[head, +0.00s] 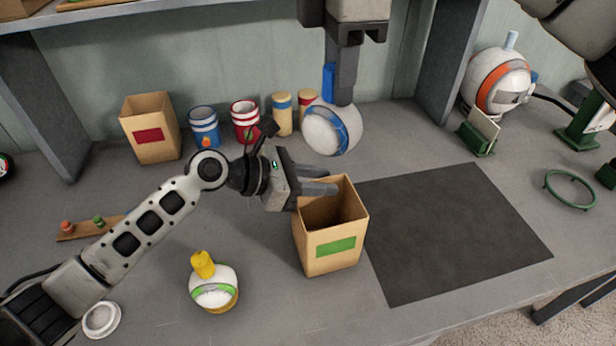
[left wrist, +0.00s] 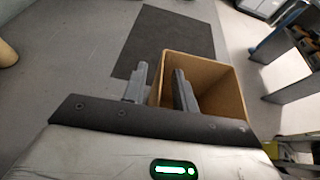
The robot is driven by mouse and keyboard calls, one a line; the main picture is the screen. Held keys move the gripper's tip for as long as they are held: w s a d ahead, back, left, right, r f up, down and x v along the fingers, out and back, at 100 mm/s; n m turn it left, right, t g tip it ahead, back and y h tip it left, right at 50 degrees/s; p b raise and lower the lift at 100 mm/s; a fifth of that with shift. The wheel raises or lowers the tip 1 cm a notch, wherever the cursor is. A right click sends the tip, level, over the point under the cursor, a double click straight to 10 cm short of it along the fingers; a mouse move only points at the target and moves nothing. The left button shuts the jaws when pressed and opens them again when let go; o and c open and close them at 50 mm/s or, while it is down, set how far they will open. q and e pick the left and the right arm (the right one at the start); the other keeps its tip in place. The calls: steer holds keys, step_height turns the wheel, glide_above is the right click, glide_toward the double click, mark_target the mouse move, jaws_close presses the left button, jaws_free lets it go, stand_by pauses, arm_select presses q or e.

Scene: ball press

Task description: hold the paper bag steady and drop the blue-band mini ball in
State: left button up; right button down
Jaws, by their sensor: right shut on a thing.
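The blue-band mini ball (head: 332,128), white with a blue band and a blue tab, hangs from my right gripper (head: 345,88), which is shut on it. In the picture it is above and behind the paper bag. The open-topped brown paper bag (head: 332,255) with a green label stands upright on the table; it also shows in the left wrist view (left wrist: 222,88). My left gripper (head: 318,190) is at the bag's back-left rim. In the left wrist view my left gripper (left wrist: 160,78) is open, its fingers apart on either side of one bag wall.
A green-band ball with a yellow tab (head: 214,288) stands left of the bag. A dark mat (head: 455,230) lies to its right. A red-label bag (head: 150,128) and several jars (head: 245,120) stand at the back. An orange-band ball (head: 497,82) is at the back right.

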mark_target(333, 153)
arm_select(q)
jaws_close()
arm_select(e)
steer(key=shift+f, duration=6.05)
steer(key=c, duration=1.1)
jaws_free()
steer(key=shift+r, duration=0.15)
step_height(333, 153, up, 12)
steer(key=shift+f, duration=0.1)
arm_select(q)
steer(key=c, duration=0.5)
jaws_free()
steer(key=o, duration=1.1)
steer(key=shift+o, duration=0.4)
